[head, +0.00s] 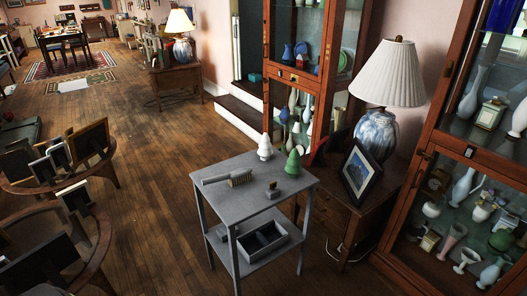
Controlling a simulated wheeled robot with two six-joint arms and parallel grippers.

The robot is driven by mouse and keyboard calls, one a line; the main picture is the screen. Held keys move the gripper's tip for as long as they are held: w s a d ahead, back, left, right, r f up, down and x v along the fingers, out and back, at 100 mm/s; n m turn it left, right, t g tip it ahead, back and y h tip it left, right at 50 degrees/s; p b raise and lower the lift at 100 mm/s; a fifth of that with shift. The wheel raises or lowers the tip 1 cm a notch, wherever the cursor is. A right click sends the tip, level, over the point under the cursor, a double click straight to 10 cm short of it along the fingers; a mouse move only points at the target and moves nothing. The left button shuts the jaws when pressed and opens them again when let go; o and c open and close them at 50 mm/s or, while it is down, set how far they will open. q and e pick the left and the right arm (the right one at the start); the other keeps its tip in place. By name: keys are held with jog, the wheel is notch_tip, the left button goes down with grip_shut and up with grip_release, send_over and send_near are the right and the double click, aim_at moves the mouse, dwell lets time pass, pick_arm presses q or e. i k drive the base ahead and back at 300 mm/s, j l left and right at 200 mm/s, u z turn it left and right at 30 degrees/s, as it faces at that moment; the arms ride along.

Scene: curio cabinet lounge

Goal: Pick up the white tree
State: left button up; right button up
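The white tree (265,147) is a small cone-shaped figure. It stands upright at the far edge of the top of a grey two-tier side table (225,199). A similar green tree (293,163) stands to its right on the same top. Neither of my grippers shows in the head view, and nothing touches the white tree.
A brush (240,177) and a small grey object (272,191) share the tabletop. A dark divided tray (262,241) sits on the lower shelf. A framed picture (360,172) and lamp stand close at right, beside glass cabinets.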

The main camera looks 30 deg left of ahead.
aim_at(265, 150)
jog(key=u, duration=0.85)
jog(key=i+l+u, duration=0.45)
jog(key=l, duration=0.25)
jog(key=i+l+u, duration=0.25)
jog(key=l, duration=0.15)
